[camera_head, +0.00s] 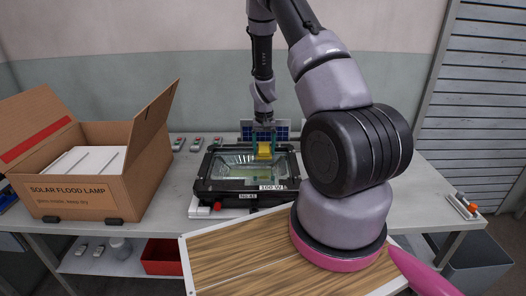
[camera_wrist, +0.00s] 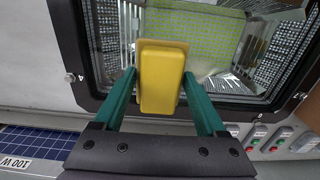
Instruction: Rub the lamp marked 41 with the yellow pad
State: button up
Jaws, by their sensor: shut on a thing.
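The floodlight lamp (camera_head: 205,180) is a black-framed housing with a bright reflector and a yellow-green inner panel. It lies face up on the table; a small front label seems to read No. 41, beside a 100 W label. In the wrist view its black frame (camera_wrist: 75,60) surrounds the patterned green panel (camera_wrist: 205,40). My gripper (camera_wrist: 160,76) has green fingers shut on both sides of the yellow pad (camera_wrist: 161,82). In the head view the pad (camera_head: 264,151) is over the lamp's right half. I cannot tell whether it touches the lamp.
An open cardboard box (camera_head: 85,195) marked SOLAR FLOOD LAMP stands at left on the grey table (camera_head: 165,212). A blue solar panel (camera_wrist: 30,142) stands behind the lamp. Small switch units (camera_head: 197,143) line the back. A wooden board (camera_head: 235,255) is in front; a red bin (camera_head: 163,257) sits below.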

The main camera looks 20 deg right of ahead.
aim_at(263, 147)
jog(key=shift+a+r, duration=0.2)
jog(key=shift+r, duration=0.65)
jog(key=shift+d+r, duration=0.1)
jog(key=shift+r, duration=2.7)
